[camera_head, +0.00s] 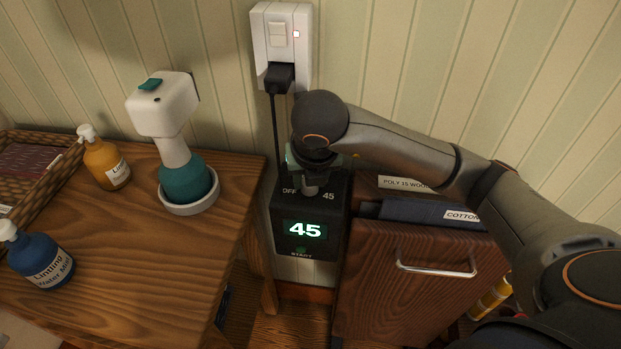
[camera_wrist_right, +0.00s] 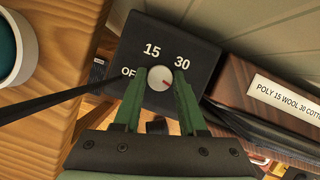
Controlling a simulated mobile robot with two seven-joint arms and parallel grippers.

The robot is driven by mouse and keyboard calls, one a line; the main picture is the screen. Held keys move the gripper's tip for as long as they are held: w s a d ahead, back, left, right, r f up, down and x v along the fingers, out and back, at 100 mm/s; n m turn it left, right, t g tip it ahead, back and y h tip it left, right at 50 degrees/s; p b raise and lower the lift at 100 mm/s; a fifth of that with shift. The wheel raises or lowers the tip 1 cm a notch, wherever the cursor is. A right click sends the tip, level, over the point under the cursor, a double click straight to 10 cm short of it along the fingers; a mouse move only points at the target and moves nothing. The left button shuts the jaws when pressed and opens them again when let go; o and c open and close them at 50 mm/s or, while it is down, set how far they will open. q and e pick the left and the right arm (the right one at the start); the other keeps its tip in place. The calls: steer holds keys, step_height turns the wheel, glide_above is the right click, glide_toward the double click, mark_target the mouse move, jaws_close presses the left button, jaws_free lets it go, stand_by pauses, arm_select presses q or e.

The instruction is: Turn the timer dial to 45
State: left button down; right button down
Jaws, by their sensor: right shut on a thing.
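The black timer box (camera_head: 338,212) hangs on the wall between the desk and the wooden cabinet. Its lit green display (camera_head: 305,229) reads 45. In the right wrist view, the round white dial (camera_wrist_right: 160,77) has a red mark pointing to the lower right; OFF, 15 and 30 show on the panel around it. My right gripper (camera_wrist_right: 160,84) is shut on the dial, with a green finger on each side. In the head view the gripper (camera_head: 311,187) covers the dial, with the printed 45 beside it. My left gripper is out of view.
A wall socket (camera_head: 270,45) with a black plug is above the timer, its cord hanging down. The desk (camera_head: 150,255) at left holds a white and teal device (camera_head: 172,125), bottles and a wicker basket. The wooden cabinet (camera_head: 400,290) stands close at right.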

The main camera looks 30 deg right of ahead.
stand_by(0.3)
steer(key=shift+c, duration=2.3)
jaws_free()
steer(key=shift+r, duration=0.15)
steer(key=p+v, duration=0.5)
steer(key=v, duration=0.7)
